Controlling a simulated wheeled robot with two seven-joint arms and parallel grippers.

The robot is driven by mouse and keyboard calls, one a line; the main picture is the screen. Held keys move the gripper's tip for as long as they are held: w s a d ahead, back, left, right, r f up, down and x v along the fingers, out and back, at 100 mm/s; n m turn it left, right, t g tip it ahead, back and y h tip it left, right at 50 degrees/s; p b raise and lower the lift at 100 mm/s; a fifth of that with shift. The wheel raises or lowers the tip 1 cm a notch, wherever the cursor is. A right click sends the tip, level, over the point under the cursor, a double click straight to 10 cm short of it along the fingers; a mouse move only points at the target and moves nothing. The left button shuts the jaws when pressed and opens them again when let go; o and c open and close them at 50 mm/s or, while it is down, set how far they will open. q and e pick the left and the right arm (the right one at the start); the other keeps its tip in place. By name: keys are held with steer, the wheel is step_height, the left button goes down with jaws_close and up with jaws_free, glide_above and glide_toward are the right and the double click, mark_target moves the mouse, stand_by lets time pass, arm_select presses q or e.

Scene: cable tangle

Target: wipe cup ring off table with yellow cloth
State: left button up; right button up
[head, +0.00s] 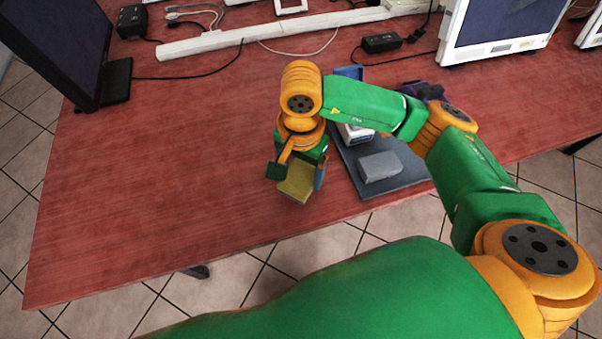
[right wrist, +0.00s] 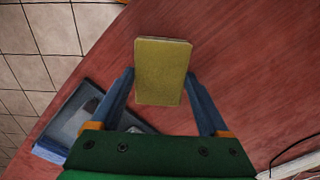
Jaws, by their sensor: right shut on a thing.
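The yellow cloth (head: 296,186) is a folded block-like pad between the fingers of my right gripper (head: 297,178). In the right wrist view the cloth (right wrist: 162,72) sits between the two blue fingertips of the gripper (right wrist: 160,84), with red tabletop around it. Whether the cloth touches the table (head: 150,190) or is held just above it, I cannot tell. No cup ring can be made out on the red tabletop in either view. My left gripper is not in view.
A dark tray (head: 405,181) with a grey block (head: 380,166) lies right of the gripper. A black monitor (head: 62,40) stands at the left and a white monitor (head: 505,30) at the back right. A power strip (head: 270,33) and cables lie at the back. The left table area is clear.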

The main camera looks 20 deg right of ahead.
steer(key=shift+r+p, duration=1.15)
steer(key=shift+r, duration=1.15)
